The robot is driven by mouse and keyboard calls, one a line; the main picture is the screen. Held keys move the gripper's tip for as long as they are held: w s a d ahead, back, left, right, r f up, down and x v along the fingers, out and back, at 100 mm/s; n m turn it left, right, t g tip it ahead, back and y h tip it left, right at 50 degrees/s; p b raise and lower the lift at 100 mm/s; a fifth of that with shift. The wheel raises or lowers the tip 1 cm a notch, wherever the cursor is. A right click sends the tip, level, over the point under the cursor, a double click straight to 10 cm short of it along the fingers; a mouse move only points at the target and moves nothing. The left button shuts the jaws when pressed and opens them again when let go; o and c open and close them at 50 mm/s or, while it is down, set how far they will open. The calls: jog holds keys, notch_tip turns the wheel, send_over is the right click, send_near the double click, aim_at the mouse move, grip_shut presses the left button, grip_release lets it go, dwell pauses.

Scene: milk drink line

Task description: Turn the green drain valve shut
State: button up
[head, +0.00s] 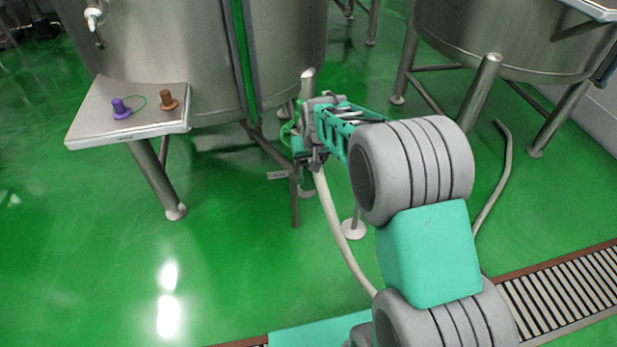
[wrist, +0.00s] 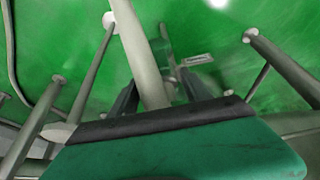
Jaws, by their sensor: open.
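My gripper (head: 303,152) is beside the near legs of the left tank, at the drain pipework. A small green part that looks like the drain valve handle (head: 287,132) shows just left of my gripper; the gripper hides most of the valve. In the wrist view, my gripper's two dark fingers (wrist: 158,92) stand apart, with a pale tank leg or hose crossing between them. The gripper is open. I cannot tell from either view whether the fingers touch the handle or which way it points.
The left steel tank (head: 170,45) rises behind, with a tray (head: 130,125) holding a purple and a brown fitting. A pale hose (head: 335,225) runs down across the floor. A second tank (head: 500,50) stands at right. A drain grate (head: 560,290) lies at lower right. Floor at left is clear.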

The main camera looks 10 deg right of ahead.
aim_at(308, 166)
jog(key=b+x, duration=0.1)
jog(key=x, duration=0.5)
jog(key=shift+f, duration=0.15)
jog(key=shift+c, duration=0.4)
grip_shut()
dwell(0.7)
